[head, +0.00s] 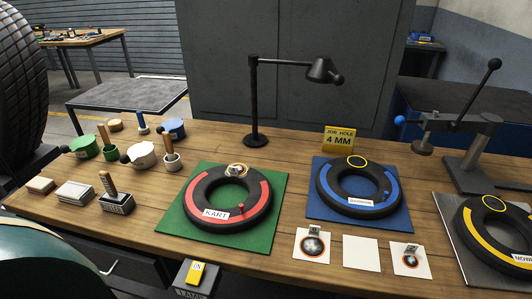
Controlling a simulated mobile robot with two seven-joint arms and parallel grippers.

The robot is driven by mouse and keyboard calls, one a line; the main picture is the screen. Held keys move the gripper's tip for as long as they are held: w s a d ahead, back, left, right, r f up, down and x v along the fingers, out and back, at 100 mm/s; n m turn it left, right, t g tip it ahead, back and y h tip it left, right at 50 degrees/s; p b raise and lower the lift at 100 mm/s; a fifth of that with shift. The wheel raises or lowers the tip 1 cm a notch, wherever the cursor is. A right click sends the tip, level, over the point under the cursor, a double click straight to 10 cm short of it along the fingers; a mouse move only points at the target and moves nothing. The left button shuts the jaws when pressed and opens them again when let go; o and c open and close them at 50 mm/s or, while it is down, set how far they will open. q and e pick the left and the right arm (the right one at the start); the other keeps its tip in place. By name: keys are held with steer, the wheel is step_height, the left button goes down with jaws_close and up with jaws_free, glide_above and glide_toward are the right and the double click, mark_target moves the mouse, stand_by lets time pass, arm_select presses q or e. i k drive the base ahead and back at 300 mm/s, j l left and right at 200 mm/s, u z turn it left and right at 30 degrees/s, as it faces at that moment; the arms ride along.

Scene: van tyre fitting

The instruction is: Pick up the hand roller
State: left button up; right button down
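A tool with an upright wooden handle (108,182) stands in a small dark labelled holder (118,206) at the left front of the wooden bench. It may be the hand roller, but its working end is hidden and the label is too small to read. Other handled tools stand behind it: one in a pale cup (172,162) and one with a blue handle (142,121). Neither gripper is in view.
Tyres lie on a green mat (262,238), a blue mat (318,204) and a grey plate (450,228). Lidded pots (84,146) and small boxes (74,193) crowd the left. A black lamp (256,110) rises at the back. Patch cards (312,246) lie in front.

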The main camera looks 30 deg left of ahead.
mark_target(111, 196)
steer(key=u, duration=2)
